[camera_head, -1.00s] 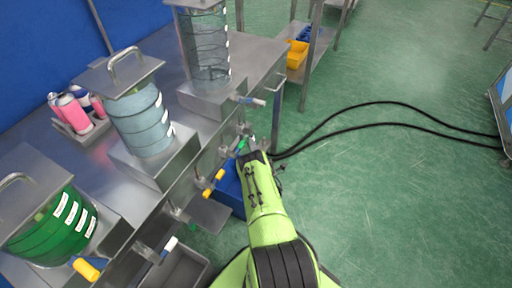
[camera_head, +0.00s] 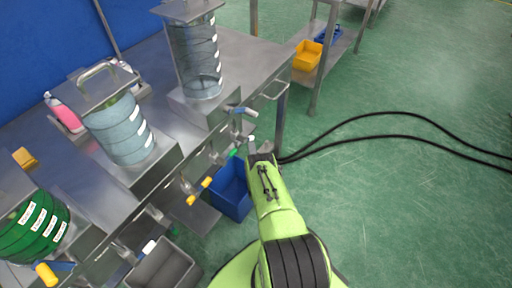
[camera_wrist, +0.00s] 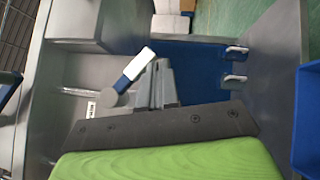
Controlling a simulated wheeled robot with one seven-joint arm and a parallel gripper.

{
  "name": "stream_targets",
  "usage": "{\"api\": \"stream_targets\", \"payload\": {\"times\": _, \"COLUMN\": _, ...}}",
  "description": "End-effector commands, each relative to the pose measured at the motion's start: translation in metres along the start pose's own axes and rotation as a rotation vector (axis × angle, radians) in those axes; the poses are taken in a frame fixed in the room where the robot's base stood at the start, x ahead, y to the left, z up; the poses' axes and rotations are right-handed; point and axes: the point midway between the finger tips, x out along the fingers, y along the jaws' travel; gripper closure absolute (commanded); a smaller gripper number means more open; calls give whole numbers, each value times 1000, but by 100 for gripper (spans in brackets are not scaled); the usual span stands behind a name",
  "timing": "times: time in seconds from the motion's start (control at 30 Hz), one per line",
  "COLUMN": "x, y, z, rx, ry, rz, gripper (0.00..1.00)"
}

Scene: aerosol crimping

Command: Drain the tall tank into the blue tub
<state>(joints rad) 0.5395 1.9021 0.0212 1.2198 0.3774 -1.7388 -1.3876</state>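The tall tank (camera_head: 197,60), a clear ringed cylinder with a steel lid, stands on a steel block at the far end of the bench. A valve handle with a pale tip (camera_head: 243,110) sticks out from its block. The blue tub (camera_head: 231,190) is low beside the bench front, partly hidden by my arm. My gripper (camera_head: 252,146) is by the bench front, below that handle and above the tub. In the wrist view its fingers (camera_wrist: 158,85) are close together with nothing visible between them. A white-and-blue lever (camera_wrist: 138,64) lies close beside them; contact is unclear.
A wider clear tank (camera_head: 122,130) and a green tank (camera_head: 35,228) stand nearer on the bench. A grey bin (camera_head: 164,266) sits below. Black cables (camera_head: 400,116) cross the open green floor at right.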

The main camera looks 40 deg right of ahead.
Motion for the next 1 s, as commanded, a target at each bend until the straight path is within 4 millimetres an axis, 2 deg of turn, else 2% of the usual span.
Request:
{"api": "stream_targets", "payload": {"times": 0.4, "x": 16, "y": 7, "z": 15, "rx": -1, "ry": -1, "rz": 2, "gripper": 100}}
{"api": "stream_targets", "payload": {"times": 1.0, "x": 20, "y": 17, "z": 20, "rx": -89, "ry": -1, "rz": 91, "gripper": 100}}
